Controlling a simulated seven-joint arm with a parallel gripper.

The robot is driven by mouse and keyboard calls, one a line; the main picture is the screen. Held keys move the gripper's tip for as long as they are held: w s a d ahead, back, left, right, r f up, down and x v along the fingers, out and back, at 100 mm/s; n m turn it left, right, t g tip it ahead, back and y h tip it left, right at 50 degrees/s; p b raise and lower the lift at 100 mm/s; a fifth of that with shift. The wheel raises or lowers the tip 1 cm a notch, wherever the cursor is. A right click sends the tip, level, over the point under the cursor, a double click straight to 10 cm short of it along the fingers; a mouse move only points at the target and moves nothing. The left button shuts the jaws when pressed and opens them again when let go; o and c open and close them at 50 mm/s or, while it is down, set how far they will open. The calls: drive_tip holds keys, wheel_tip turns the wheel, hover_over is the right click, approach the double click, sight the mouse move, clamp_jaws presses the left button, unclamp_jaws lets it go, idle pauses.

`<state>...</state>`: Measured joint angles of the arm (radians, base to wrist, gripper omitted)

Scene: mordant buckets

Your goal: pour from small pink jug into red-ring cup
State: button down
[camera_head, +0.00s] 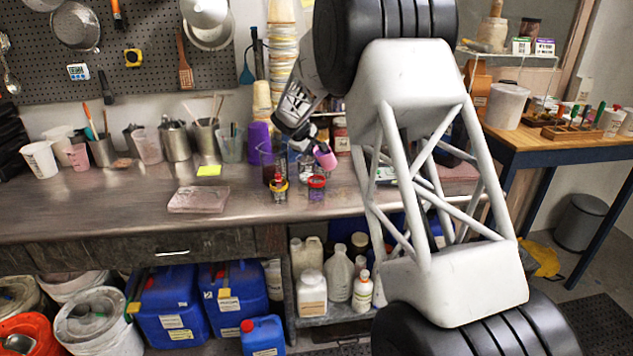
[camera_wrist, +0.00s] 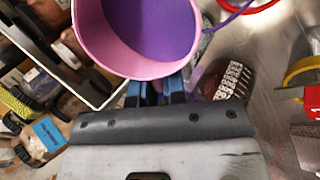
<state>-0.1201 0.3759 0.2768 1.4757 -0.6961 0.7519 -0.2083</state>
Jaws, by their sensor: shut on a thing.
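The small pink jug (camera_head: 324,156) is in my gripper (camera_head: 308,140), above the steel bench and just over the red-ring cup (camera_head: 316,184). It looks tilted in the head view. In the wrist view the pink jug (camera_wrist: 142,70) shows its open mouth with purple inside; I cannot tell liquid from wall. The blue fingertips of my gripper (camera_wrist: 160,92) are shut on its near side. The cup's red ring (camera_wrist: 248,6) shows at the wrist view's top edge, right of the jug. The cup's inside is hidden.
A yellow-ring cup (camera_head: 279,187) stands just left of the red-ring cup. Dark purple jugs stand close behind. The bench front is mostly clear.

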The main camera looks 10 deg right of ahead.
drive_tip(key=shift+f+t+h, duration=0.15)
drive_tip(key=shift+t+h, duration=0.15)
idle(0.7)
drive_tip(key=shift+s+a+r+t+h, duration=0.1)
drive_tip(key=shift+r+t+h, duration=0.15)
drive_tip(key=shift+t+h, duration=0.35)
idle(1.9)
drive_tip(key=shift+f+t+h, duration=0.7)
drive_tip(key=shift+t+h, duration=0.1)
idle(2.9)
drive_tip(key=shift+r+g+y, duration=0.7)
drive_tip(key=shift+g+y, duration=0.1)
